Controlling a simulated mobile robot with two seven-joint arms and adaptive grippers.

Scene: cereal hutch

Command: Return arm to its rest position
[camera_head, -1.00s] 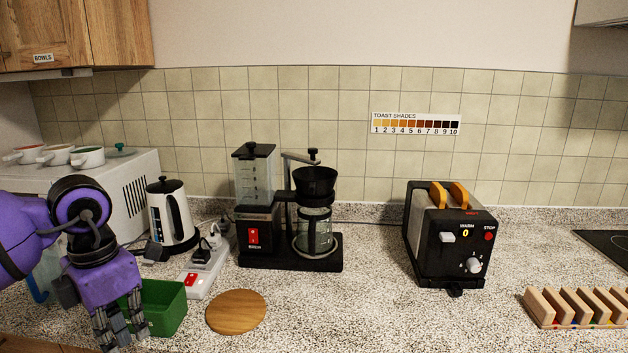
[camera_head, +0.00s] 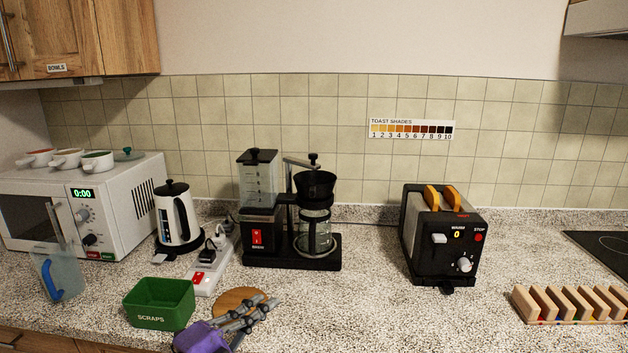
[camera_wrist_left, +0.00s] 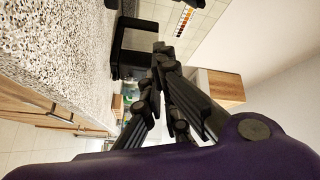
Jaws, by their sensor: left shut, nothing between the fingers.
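My left gripper (camera_head: 256,312) is low at the front of the counter in the head view, its purple wrist at the bottom edge. Its dark fingers are together with nothing between them, and they cover part of the round wooden board (camera_head: 232,299). The fingers also show in the left wrist view (camera_wrist_left: 160,50), closed at the tips. My right gripper is not in view.
A green scraps bin (camera_head: 160,304) stands just left of the gripper. A power strip (camera_head: 211,268), kettle (camera_head: 178,217), coffee maker (camera_head: 291,250) and toaster (camera_head: 440,237) stand behind. A clear jug (camera_head: 58,274), microwave (camera_head: 127,203) and wooden rack (camera_head: 568,303) flank them. Counter before the toaster is clear.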

